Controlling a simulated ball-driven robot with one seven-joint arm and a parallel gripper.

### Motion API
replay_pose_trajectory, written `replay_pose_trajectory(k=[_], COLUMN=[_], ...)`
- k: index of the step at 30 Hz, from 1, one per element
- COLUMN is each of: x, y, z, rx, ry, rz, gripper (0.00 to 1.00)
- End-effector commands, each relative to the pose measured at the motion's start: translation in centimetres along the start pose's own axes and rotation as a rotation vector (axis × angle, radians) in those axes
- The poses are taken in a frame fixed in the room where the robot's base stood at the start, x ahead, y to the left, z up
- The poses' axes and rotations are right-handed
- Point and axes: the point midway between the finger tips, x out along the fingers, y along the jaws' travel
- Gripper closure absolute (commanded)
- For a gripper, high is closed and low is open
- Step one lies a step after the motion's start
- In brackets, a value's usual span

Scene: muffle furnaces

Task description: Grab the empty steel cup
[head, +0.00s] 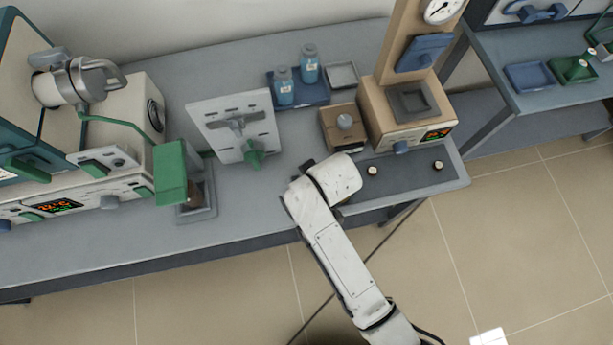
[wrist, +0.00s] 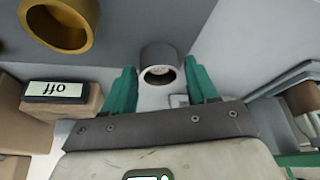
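In the wrist view a short grey steel cup (wrist: 160,53) lies between and just beyond the two teal fingertips of my gripper (wrist: 160,68). Its round mouth faces the camera, and a pale patch shows inside; I cannot tell whether that is content or the bottom. The fingers are apart, one on each side of the cup, with no clear contact. A larger brass-coloured cup (wrist: 88,35) is at the upper left. In the head view my arm's wrist hides the gripper over the bench, and I cannot make out the steel cup there.
A tan block with an "off" label (wrist: 62,90) is left of the fingers. In the head view a balance-like tan device (head: 395,125), a brown box (head: 330,133), a blue tray with bottles (head: 318,96) and an upright grey panel (head: 215,125) surround the arm. Two small round pieces (head: 372,170) lie right.

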Motion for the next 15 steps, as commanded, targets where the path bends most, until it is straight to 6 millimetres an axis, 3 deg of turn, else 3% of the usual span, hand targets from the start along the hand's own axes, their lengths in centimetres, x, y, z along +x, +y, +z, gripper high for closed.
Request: replay_pose_trajectory(k=[15], x=[-0.03], y=[0.00], z=[0.00], rx=[0.000], ry=[0.000], rz=[0.000], gripper=[0.89])
